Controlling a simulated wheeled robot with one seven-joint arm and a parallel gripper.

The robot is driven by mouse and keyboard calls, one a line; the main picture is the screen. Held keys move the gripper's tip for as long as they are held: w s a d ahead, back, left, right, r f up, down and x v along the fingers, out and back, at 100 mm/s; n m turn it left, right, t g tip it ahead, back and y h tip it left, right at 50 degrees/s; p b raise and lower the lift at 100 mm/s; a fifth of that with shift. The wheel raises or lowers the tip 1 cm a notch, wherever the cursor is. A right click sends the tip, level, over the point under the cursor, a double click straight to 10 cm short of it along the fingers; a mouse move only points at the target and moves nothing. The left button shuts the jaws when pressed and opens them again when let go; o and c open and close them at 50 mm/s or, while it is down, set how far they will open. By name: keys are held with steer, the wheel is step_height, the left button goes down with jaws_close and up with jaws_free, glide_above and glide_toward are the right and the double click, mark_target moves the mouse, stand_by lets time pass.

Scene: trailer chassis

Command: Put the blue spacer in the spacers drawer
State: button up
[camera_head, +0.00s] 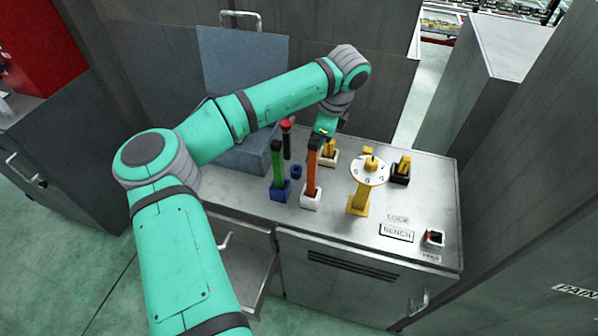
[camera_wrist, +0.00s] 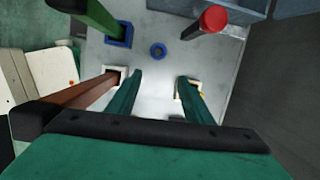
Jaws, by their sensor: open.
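The blue spacer is a small blue ring (camera_head: 296,171) standing on the bench top between the blue-based green post and the red-topped black post. In the wrist view the blue spacer (camera_wrist: 158,50) lies on the bare metal beyond my fingertips, roughly centred between them. My gripper (camera_wrist: 160,80) is open with nothing between its fingers. In the head view my gripper (camera_head: 324,132) hangs over the back of the bench, to the right of the spacer and apart from it. A pulled-out drawer (camera_head: 252,268) shows below the bench's left front; I see no readable label on it.
The green post (camera_head: 277,163) and orange-brown post (camera_head: 312,172) stand close to the spacer, as does the red-topped post (camera_head: 287,140). A yellow stand with a white dial (camera_head: 369,172) is to the right. A blue-grey metal box (camera_head: 244,158) stands at the back left.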

steer(key=a+y, duration=0.1)
steer(key=a, duration=0.1)
glide_above(298, 167)
steer(key=s+d, duration=0.1)
steer(key=s, duration=0.1)
step_height(298, 167, down, 5)
steer(key=shift+d+r, duration=0.1)
steer(key=shift+d, duration=0.05)
steer(key=shift+w+x, duration=0.2)
steer(key=shift+x, duration=2.65)
steer(key=shift+d, duration=0.1)
steer(key=shift+c, duration=0.3)
jaws_close()
